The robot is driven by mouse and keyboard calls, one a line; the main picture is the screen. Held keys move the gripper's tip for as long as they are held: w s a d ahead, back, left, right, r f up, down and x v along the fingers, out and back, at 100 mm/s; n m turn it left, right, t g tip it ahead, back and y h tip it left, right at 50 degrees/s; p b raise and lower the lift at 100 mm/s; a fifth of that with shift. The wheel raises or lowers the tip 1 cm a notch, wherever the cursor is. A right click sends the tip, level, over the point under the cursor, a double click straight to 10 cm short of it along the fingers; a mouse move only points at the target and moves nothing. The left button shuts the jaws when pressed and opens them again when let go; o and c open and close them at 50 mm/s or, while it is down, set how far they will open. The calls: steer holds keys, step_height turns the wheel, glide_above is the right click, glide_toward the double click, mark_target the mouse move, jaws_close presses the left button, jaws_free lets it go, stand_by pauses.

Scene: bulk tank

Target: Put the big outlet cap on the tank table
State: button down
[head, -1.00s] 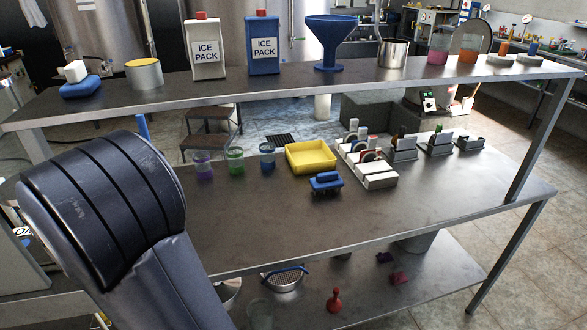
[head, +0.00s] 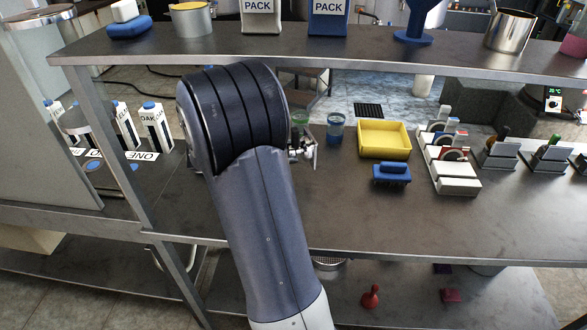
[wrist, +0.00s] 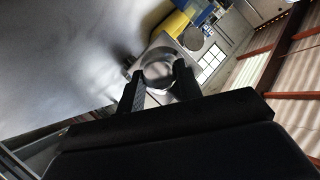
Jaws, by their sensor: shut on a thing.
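In the wrist view my gripper (wrist: 158,88) has its two black fingers closed on a round, shiny grey metal piece (wrist: 158,72), which looks like the big outlet cap. In the head view my arm stands in front of the steel table (head: 400,215) and hides most of the gripper. Only a small bright metal part shows beside the arm, above the tabletop, and I cannot tell whether it is the cap. I cannot tell for sure that this table is the tank table.
A yellow tray (head: 384,140), a blue brush (head: 391,173) and a white rack (head: 456,180) stand on the table. Labelled cartons (head: 125,125) stand at the left. The front of the tabletop is bare.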

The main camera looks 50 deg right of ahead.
steer(key=shift+f+b, duration=0.4)
steer(key=shift+f, duration=2.2)
steer(key=shift+f, duration=0.15)
steer(key=c, duration=1)
jaws_free()
steer(key=shift+o, duration=0.2)
steer(key=shift+a+r, duration=0.1)
steer(key=shift+r, duration=0.15)
steer(key=p+v, duration=0.1)
steer(key=v, duration=1)
steer(key=shift+w+a+r, duration=0.1)
steer(key=shift+a, duration=0.3)
